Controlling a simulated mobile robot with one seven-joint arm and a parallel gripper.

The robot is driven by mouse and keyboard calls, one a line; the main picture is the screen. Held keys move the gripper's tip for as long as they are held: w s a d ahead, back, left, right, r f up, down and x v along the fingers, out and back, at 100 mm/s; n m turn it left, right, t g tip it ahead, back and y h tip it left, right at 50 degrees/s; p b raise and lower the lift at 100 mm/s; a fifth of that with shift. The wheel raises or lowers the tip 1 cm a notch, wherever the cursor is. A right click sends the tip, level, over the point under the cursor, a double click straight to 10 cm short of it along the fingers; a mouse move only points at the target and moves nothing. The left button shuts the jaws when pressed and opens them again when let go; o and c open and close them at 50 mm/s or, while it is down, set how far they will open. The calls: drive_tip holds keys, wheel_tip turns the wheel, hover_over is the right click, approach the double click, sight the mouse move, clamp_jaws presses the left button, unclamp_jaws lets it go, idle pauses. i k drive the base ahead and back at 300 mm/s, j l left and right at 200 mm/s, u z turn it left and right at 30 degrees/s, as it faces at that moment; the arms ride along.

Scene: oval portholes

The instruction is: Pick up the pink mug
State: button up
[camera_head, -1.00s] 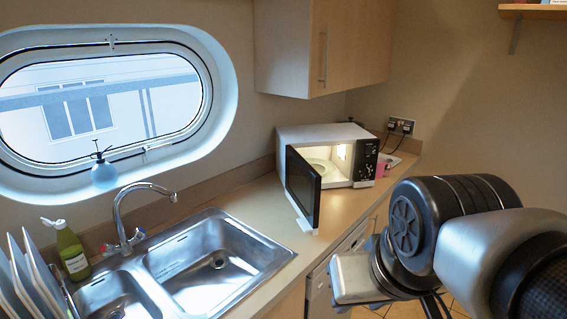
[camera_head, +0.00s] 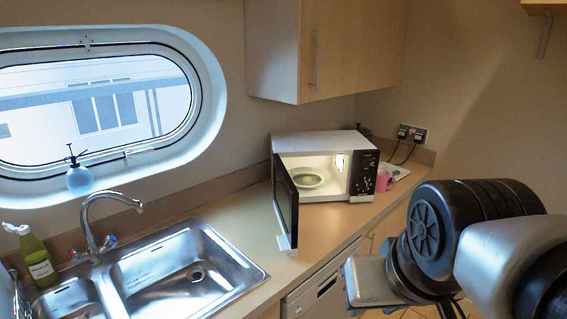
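The pink mug (camera_head: 383,182) stands on the counter just right of the microwave, in front of the wall sockets. It is small in view, and its left side is close to the microwave's front right corner. My arm fills the lower right of the head view, with its links in front of the floor and lower cabinets. The fingertips of my gripper do not show, so I cannot see whether it is open or shut. The visible part of my arm is apart from the mug, nearer the camera.
The microwave (camera_head: 322,143) stands lit with its door (camera_head: 286,205) swung open over the counter (camera_head: 330,225). A steel sink (camera_head: 165,290) with a tap (camera_head: 88,210) and a green bottle (camera_head: 38,258) are at left. A wall cabinet (camera_head: 290,55) hangs above.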

sight(383, 182)
drive_tip(key=i+l+u, duration=0.15)
drive_tip(key=l, duration=0.25)
drive_tip(key=i+l+u, duration=0.1)
drive_tip(key=l, duration=0.35)
drive_tip(key=i+l+u, duration=0.15)
drive_tip(key=l, duration=0.3)
drive_tip(key=i+l+u, duration=0.15)
drive_tip(key=l, duration=0.35)
drive_tip(key=i+l+u, duration=0.15)
drive_tip(key=l, duration=0.3)
drive_tip(key=i+l+u, duration=0.1)
drive_tip(key=l, duration=0.25)
drive_tip(key=i+l+u, duration=0.1)
drive_tip(key=l, duration=0.3)
drive_tip(key=i+l+u, duration=0.1)
drive_tip(key=l, duration=0.3)
drive_tip(key=i+l+u, duration=0.1)
drive_tip(key=i+l, duration=0.25)
drive_tip(key=l, duration=0.3)
drive_tip(key=i+l+u, duration=0.25)
drive_tip(key=l, duration=0.4)
drive_tip(key=i+l, duration=0.2)
drive_tip(key=l, duration=0.15)
drive_tip(key=i+u, duration=0.05)
